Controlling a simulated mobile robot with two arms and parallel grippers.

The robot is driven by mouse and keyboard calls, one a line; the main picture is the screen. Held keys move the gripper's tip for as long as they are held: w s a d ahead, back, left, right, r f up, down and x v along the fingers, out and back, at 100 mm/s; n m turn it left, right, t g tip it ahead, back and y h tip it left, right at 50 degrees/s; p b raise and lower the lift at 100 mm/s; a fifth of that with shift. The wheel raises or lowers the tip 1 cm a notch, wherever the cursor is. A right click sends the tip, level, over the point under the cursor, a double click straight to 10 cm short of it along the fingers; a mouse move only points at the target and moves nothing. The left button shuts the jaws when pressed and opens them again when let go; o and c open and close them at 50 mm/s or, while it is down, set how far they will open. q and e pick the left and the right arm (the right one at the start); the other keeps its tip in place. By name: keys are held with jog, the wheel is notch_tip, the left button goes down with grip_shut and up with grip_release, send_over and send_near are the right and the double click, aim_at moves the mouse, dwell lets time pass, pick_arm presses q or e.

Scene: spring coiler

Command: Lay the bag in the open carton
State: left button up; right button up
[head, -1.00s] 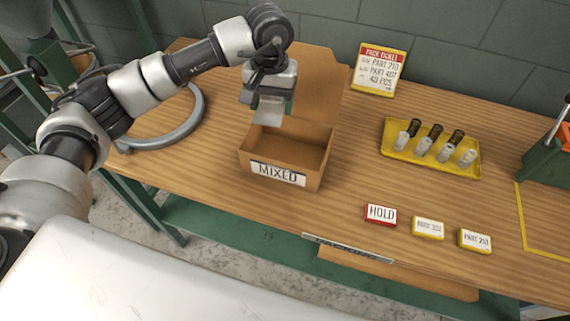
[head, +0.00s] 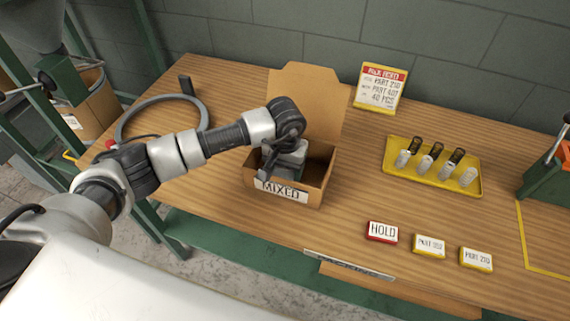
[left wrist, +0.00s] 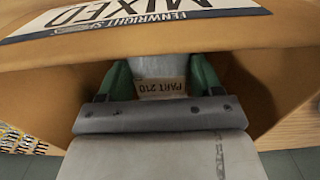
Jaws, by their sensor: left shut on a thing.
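The open brown carton (head: 310,195) stands on the wooden bench with its flap (head: 305,95) raised at the back and a MIXED label on its front. My left gripper (head: 284,160) is down inside the carton's opening. In the left wrist view its green fingers (left wrist: 160,82) are shut on a pale bag (left wrist: 158,66) with a PART 210 tag. The carton wall (left wrist: 45,105) surrounds them there. The bag is hidden in the head view, and whether it touches the carton floor cannot be told. My right gripper is not in view.
A yellow tray (head: 433,178) with several small bags or vials lies to the right. A HOLD block (head: 382,232) and two yellow part blocks (head: 429,246) sit near the front edge. A sign (head: 380,88) stands at the back. A grey ring (head: 122,130) lies left of the carton.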

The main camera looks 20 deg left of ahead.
pick_arm(q)
jog(key=shift+f+b, duration=0.15)
jog(key=shift+b, duration=0.2)
jog(key=o, duration=1)
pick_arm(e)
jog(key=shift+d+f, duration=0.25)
pick_arm(q)
jog(key=shift+r+p, duration=0.25)
jog(key=shift+p, duration=0.1)
notch_tip(320, 180, up, 12)
jog(key=shift+b, duration=1.1)
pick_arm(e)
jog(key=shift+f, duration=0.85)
